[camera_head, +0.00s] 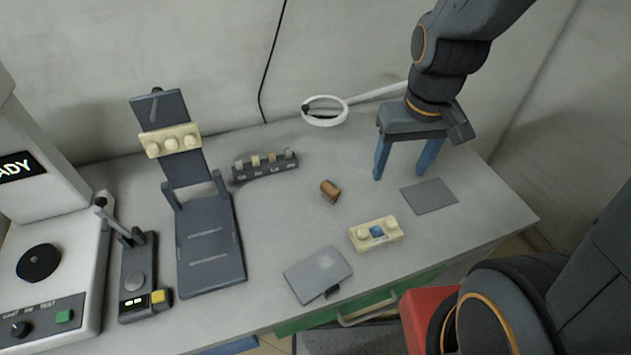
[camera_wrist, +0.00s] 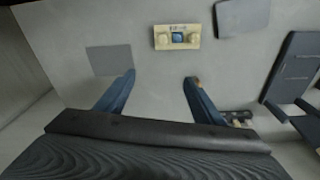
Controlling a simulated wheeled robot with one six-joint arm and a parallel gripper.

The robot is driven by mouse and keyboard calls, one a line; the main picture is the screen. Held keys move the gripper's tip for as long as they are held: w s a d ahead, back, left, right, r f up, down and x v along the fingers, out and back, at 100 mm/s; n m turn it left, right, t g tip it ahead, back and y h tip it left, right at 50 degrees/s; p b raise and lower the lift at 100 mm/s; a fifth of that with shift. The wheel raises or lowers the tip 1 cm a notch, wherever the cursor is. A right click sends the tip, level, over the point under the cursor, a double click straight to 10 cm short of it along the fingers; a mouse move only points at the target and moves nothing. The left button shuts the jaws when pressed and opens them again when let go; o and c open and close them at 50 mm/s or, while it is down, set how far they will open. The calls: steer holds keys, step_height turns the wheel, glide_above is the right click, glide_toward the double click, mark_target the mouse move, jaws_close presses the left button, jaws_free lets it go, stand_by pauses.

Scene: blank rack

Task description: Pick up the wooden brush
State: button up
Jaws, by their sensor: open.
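The wooden brush (camera_head: 330,190) looks like a short brown block lying tilted near the middle of the grey table in the head view. In the wrist view only a small brown bit of the brush (camera_wrist: 198,81) shows, mostly hidden behind my right-hand finger. My gripper (camera_head: 400,174) is open and empty, pointing down above the back right of the table, to the right of the brush. In the wrist view its two blue fingers (camera_wrist: 159,77) stand well apart with bare table between them.
A cream block with a blue middle (camera_head: 376,233) lies in front of the brush. A small dark rack (camera_head: 265,166) stands behind left. A grey square (camera_head: 429,196) lies right, a grey plate (camera_head: 318,274) in front. A white ring (camera_head: 325,122) is at the back. Table around the brush is clear.

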steer(key=w+a+f+n, duration=0.3)
steer(key=w+a+n, duration=0.15)
steer(key=n, duration=0.55)
steer(key=n+g+b, duration=0.1)
steer(key=n, duration=1.2)
glide_above(330, 186)
steer(key=f, duration=0.3)
steer(key=shift+s+d+f, duration=0.2)
steer(key=shift+d+f, duration=0.1)
steer(key=shift+d, duration=0.05)
steer(key=shift+w+a+f+n, duration=0.15)
steer(key=shift+a+f+n, duration=0.15)
steer(key=shift+a+n, duration=0.3)
steer(key=shift+f+n, duration=0.3)
steer(key=shift+f, duration=0.3)
steer(key=shift+d+f+p, duration=0.2)
steer(key=shift+f+p, duration=0.7)
steer(key=shift+f, duration=2.4)
steer(key=c, duration=1.2)
steer(key=shift+c, duration=0.2)
